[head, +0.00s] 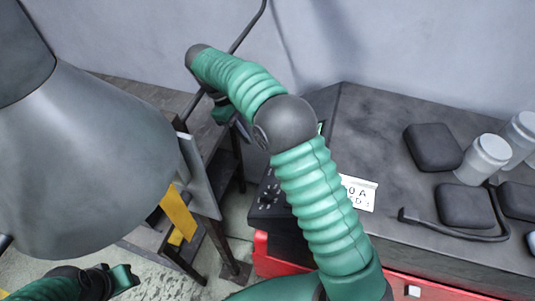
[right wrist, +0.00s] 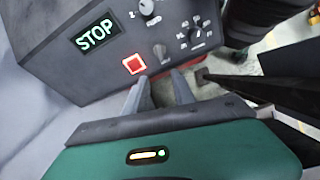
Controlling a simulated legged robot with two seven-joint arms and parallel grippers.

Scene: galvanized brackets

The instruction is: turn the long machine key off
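The machine's control panel (right wrist: 110,45) fills the top of the right wrist view. It carries a lit green STOP display (right wrist: 97,35), a red-lit square button (right wrist: 134,64) and a small dark key-like switch (right wrist: 160,50) right of the button. I cannot tell its turn position. My right gripper (right wrist: 160,78) is open, its two grey fingers apart and pointing at the panel just below this switch. Nothing shows between them, and contact cannot be judged. In the head view the arm largely hides the panel. My left gripper (head: 120,278) is low at the left, its fingers unclear.
A grey worktop (head: 380,130) with dark pads (head: 433,147), light canisters (head: 484,158) and a dark bent bar (head: 455,232) is at the right. Part of the panel with dials (head: 268,196) shows beside my arm. A dark metal stand (head: 212,240) is left of it.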

